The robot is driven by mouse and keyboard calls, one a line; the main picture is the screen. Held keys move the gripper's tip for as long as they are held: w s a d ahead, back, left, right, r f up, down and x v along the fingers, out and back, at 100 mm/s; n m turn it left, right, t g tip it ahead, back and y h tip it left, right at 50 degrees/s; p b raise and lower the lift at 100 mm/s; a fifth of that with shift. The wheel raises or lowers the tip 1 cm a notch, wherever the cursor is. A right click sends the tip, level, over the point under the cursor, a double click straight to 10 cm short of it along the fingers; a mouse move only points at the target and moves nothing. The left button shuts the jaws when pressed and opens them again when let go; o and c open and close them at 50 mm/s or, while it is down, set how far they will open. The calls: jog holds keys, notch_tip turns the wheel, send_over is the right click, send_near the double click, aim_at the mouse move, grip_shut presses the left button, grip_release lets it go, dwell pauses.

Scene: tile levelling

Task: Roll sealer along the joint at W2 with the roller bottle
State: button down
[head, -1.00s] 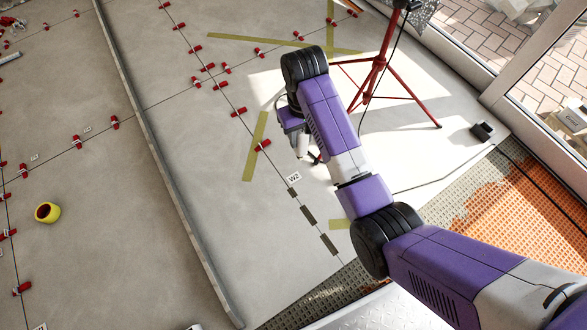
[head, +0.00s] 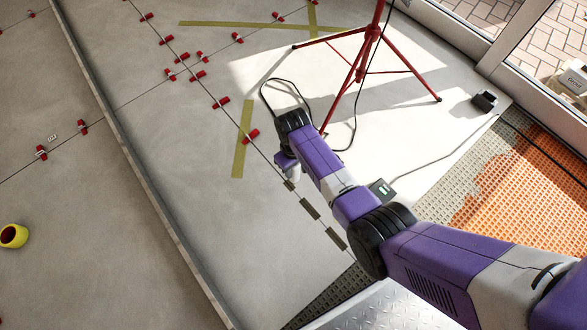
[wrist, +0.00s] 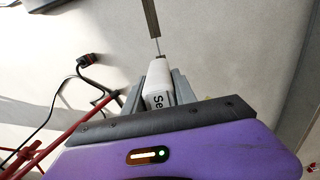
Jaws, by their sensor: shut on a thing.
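My gripper (wrist: 159,92) is shut on the white roller bottle (wrist: 158,82), whose label reads "Se" where it shows. The bottle's narrow end points at the thin joint (wrist: 157,46), in line with a dark strip (wrist: 151,18). I cannot tell whether its tip touches the floor. In the head view the purple wrist hangs over the joint, at the far end of a row of dark strips (head: 309,208). The gripper's fingers are mostly hidden there. The W2 tag is not visible now.
A red tripod (head: 368,55) stands behind the arm, with a black cable (head: 352,128) near it. Red levelling clips (head: 221,103) line the joints. A long straight bar (head: 135,165) lies to the left, and a yellow ring (head: 14,236) is beyond it. Yellow tape (head: 242,140) marks the floor.

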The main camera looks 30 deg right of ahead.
jog(key=shift+f+b, duration=3.3)
jog(key=shift+b, duration=0.15)
jog(key=shift+f, duration=0.55)
jog(key=shift+s, duration=0.15)
